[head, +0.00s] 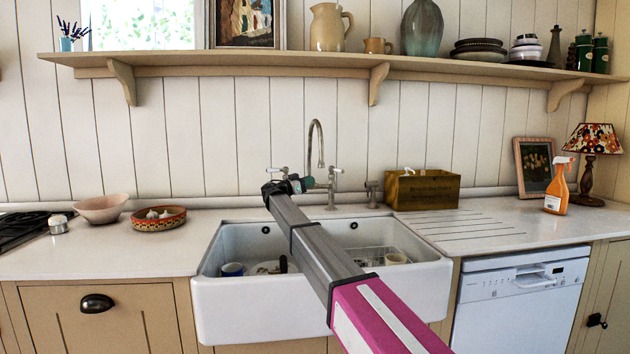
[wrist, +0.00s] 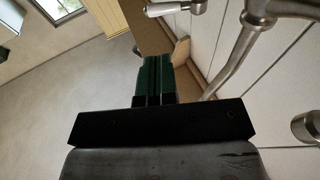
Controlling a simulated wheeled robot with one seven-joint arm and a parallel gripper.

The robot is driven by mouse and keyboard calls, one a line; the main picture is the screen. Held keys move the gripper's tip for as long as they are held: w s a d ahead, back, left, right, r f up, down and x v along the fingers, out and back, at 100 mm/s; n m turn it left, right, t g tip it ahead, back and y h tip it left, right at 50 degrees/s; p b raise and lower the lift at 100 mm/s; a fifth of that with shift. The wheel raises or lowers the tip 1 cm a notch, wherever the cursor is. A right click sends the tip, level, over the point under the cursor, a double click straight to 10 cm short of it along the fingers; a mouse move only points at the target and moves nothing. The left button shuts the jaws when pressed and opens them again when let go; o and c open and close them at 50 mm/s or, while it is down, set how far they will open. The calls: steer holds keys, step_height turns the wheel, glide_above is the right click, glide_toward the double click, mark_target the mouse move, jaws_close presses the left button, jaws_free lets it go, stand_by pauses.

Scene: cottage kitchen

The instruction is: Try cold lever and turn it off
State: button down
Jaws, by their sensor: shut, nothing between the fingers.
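A metal tap with a tall curved spout (head: 318,140) stands behind the white sink. It has a left lever (head: 276,170) and a right lever (head: 337,171), both with pale handles; I cannot tell from markings which is cold. My gripper (head: 309,182) is shut and empty, its green fingers in front of the tap between the levers. In the wrist view, the shut fingers (wrist: 152,62) have the tap's metal pipe (wrist: 236,62) to their right. A white-handled lever (wrist: 168,8) shows above them, apart from the tips. No running water is visible.
The white sink (head: 225,300) holds a blue mug, dishes and a rack. A wooden box (head: 425,190) stands right of the tap, with an orange spray bottle (head: 557,188) farther right. Bowls (head: 102,208) sit on the left counter. A shelf (head: 330,62) runs above.

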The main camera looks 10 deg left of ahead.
mark_target(336, 171)
steer(key=x, duration=1.2)
steer(key=shift+w, duration=0.15)
steer(key=shift+d+t, duration=0.15)
steer(key=shift+t, duration=0.15)
